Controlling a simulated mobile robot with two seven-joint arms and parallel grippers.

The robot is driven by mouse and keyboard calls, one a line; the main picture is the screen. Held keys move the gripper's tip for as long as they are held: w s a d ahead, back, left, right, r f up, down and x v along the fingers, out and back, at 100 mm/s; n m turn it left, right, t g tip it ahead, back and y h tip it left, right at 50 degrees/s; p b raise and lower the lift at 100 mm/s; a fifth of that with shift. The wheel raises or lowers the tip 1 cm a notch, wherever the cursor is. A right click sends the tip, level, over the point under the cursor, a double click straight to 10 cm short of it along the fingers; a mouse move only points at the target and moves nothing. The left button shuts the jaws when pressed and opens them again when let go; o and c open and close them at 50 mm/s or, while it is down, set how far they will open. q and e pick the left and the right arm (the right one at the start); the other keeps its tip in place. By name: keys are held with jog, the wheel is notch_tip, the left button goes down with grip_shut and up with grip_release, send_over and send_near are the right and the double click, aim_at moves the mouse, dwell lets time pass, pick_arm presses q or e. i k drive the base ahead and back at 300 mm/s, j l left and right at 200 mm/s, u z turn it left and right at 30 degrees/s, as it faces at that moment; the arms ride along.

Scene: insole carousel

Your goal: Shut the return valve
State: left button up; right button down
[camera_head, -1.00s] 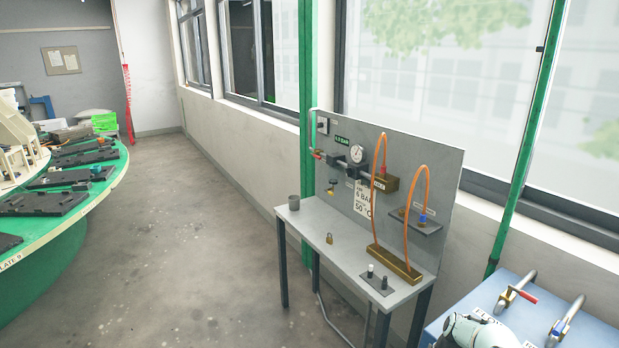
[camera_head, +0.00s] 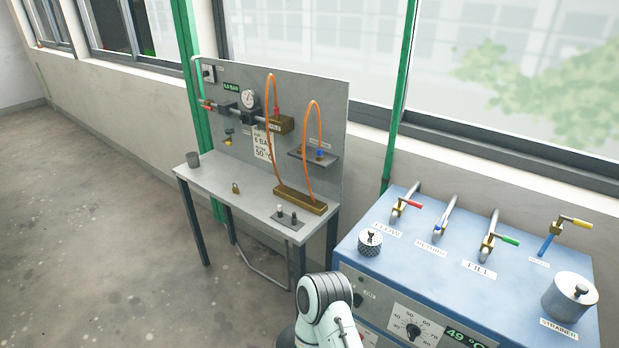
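The return valve (camera_head: 439,228) is on the blue unit at the right, behind a white label that reads RETURN. It sits on a silver pipe and has a small blue handle. The handle seems to lie roughly along the pipe, but it is too small to be sure. Part of one of my arms shows at the bottom middle, in front of the unit's left corner. Neither of my grippers is in view.
On the blue unit (camera_head: 400,275) are a red-handled valve (camera_head: 405,206), a green-handled fill valve (camera_head: 494,238), a yellow-handled valve (camera_head: 565,225) and a silver strainer (camera_head: 570,297). A grey bench (camera_head: 215,185) with a gauge panel stands left. The floor at left is clear.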

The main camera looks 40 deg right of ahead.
aim_at(441, 222)
jog(key=z, duration=2.4)
